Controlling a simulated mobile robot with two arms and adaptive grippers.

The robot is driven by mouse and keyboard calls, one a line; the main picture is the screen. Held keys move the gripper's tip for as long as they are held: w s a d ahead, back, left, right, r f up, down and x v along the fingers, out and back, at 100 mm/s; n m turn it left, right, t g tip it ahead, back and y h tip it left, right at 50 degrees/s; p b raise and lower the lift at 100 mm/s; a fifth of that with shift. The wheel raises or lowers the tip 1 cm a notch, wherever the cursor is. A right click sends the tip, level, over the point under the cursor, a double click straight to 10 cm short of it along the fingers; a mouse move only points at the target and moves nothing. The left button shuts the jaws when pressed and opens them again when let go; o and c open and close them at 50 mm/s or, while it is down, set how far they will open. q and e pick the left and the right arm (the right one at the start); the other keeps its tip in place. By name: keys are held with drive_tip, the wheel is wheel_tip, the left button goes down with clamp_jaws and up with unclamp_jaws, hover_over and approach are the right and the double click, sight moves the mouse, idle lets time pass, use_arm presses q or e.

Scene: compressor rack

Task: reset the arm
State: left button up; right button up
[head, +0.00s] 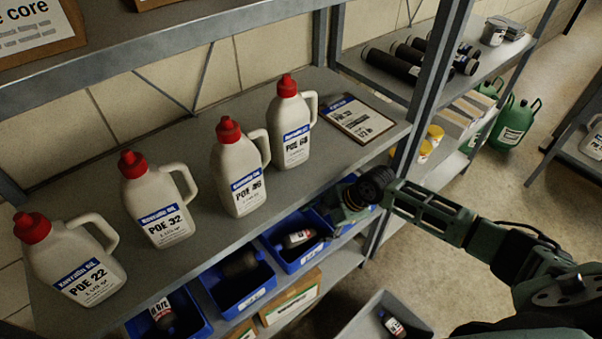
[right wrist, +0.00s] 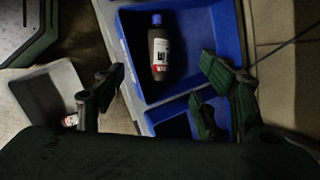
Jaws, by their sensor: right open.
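My right arm reaches in from the lower right in the head view. Its gripper (head: 343,207) is at the lower shelf, beside the right end of the row of blue bins, partly hidden by my own wrist. In the right wrist view the gripper (right wrist: 163,92) has its fingers wide apart with nothing between them. A dark bottle with a blue cap and a white-and-red label (right wrist: 160,52) lies in a blue bin (right wrist: 127,55) beyond the fingers, apart from them. My left gripper is not in view.
Several white jugs with red caps, such as POE 68 (head: 291,125), stand on the upper shelf (head: 215,250) beside a clipboard (head: 358,118). A grey bin (head: 350,325) holding a small bottle (head: 393,324) is below. Rack posts (head: 425,100) stand near my forearm.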

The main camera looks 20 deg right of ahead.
drive_tip(key=shift+s+a, duration=0.1)
drive_tip(key=shift+a, duration=0.05)
drive_tip(key=s+a+r+n, duration=0.1)
drive_tip(key=s+a+n, duration=1)
drive_tip(key=s+n, duration=0.25)
drive_tip(key=s+d+r+n+h, duration=0.2)
drive_tip(key=s+d+n, duration=0.1)
drive_tip(key=s+d, duration=0.25)
drive_tip(key=s+d+r+n+h, duration=0.2)
drive_tip(key=s+d+r+n, duration=0.15)
drive_tip(key=s, duration=0.25)
wheel_tip(320, 180, down, 27)
drive_tip(key=s+g, duration=0.1)
drive_tip(key=s, duration=0.1)
drive_tip(key=s+d+f+g, duration=0.1)
drive_tip(key=s+d+f, duration=0.2)
drive_tip(key=s+f, duration=1.3)
drive_tip(key=shift+s+d+g+h, duration=0.15)
drive_tip(key=shift+s+g+h, duration=0.15)
